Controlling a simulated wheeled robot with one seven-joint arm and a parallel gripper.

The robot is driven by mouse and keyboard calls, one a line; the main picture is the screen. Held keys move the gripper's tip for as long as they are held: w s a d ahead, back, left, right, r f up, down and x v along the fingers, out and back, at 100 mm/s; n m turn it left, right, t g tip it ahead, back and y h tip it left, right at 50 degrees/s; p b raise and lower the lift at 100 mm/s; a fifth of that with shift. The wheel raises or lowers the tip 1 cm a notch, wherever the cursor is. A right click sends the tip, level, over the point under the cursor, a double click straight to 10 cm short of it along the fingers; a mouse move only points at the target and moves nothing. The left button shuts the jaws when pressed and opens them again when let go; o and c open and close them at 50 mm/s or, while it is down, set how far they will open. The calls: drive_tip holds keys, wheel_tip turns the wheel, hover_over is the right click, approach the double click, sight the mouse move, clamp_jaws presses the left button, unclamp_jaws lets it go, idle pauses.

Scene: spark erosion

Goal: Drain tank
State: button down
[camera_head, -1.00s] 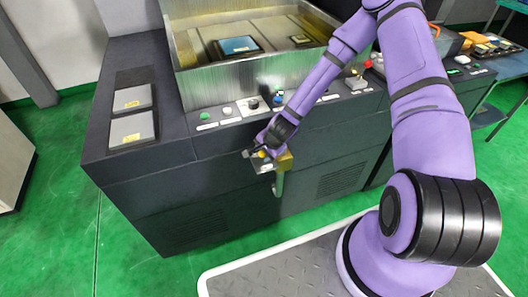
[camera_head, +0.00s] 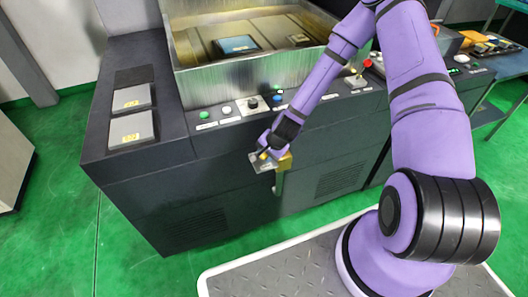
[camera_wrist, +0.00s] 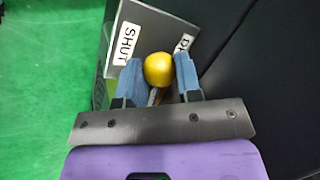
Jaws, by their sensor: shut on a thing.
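My gripper (camera_head: 268,152) is at the front of the dark machine cabinet, below the tank (camera_head: 235,84). In the wrist view its two blue fingers (camera_wrist: 160,84) are shut on a lever with a round yellow knob (camera_wrist: 158,69). A grey plate (camera_wrist: 152,38) behind the knob reads "SHUT" on the left; a second label at right is partly hidden. In the head view a brass valve body (camera_head: 285,161) sits beside the gripper with a short pipe (camera_head: 279,184) below it. A blue-topped block (camera_head: 236,44) shows inside the tank.
A row of buttons and knobs (camera_head: 227,110) runs along the cabinet edge above my gripper. A red button (camera_head: 367,63) is at right.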

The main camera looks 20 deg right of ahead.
drive_tip(key=s+n, duration=0.1)
drive_tip(key=n, duration=0.1)
drive_tip(key=s+d+n+g+y, duration=0.1)
drive_tip(key=n, duration=0.1)
drive_tip(key=shift+s+d+n, duration=0.2)
drive_tip(key=shift+s+n, duration=0.1)
drive_tip(key=s+d+n+g, duration=0.1)
drive_tip(key=n, duration=0.1)
drive_tip(key=shift+s+d+n+g+y, duration=0.1)
drive_tip(key=shift+s+n+g+y, duration=0.05)
drive_tip(key=shift+n+g+y, duration=0.2)
drive_tip(key=shift+s+d+n+g, duration=0.25)
drive_tip(key=shift+d+n+g, duration=0.5)
drive_tip(key=shift+n, duration=0.65)
drive_tip(key=shift+s+d+n+g, duration=0.35)
drive_tip(key=shift+d+n, duration=0.65)
drive_tip(key=shift+n, duration=0.45)
drive_tip(key=shift+s+d+n+g, duration=0.2)
drive_tip(key=shift+d+n+g, duration=0.55)
drive_tip(key=shift+n, duration=0.65)
drive_tip(key=shift+d, duration=0.15)
drive_tip(key=c, duration=1.1)
unclamp_jaws()
